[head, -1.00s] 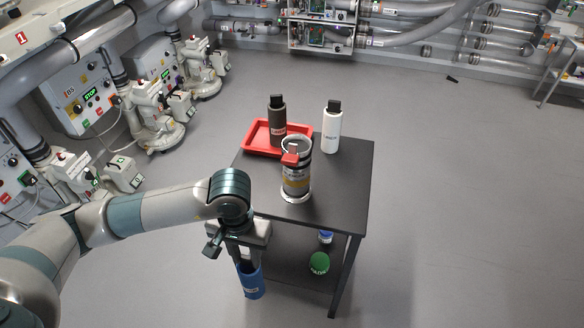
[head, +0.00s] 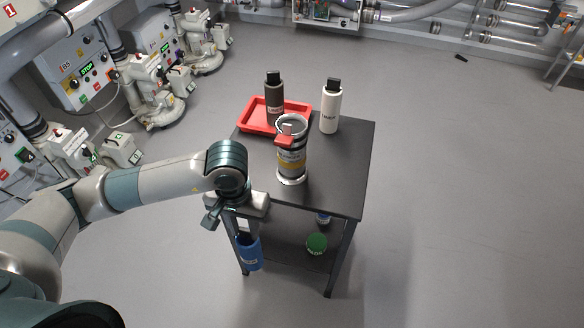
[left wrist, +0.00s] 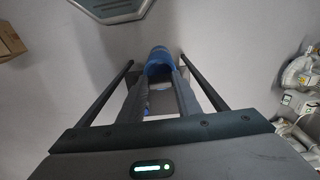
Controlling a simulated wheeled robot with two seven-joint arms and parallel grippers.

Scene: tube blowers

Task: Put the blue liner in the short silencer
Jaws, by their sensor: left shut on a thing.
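The blue liner (head: 250,254) is a blue cylinder hanging below my left gripper (head: 246,226), off the table's left front corner. My left gripper is shut on it. In the left wrist view the blue liner (left wrist: 159,62) shows between the ends of the two fingers (left wrist: 160,85). A silver cylinder (head: 291,170) with a yellow band, an open top and a red part at its rim stands on the table; it looks like the silencer. It is to the right of and beyond my left gripper. My right gripper is in neither view.
The dark table (head: 340,170) also holds a red tray (head: 247,126), a dark grey bottle (head: 274,100) at the tray and a white bottle (head: 330,108). A green round thing (head: 316,243) sits on the lower shelf. Wall machines (head: 90,75) stand at the left.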

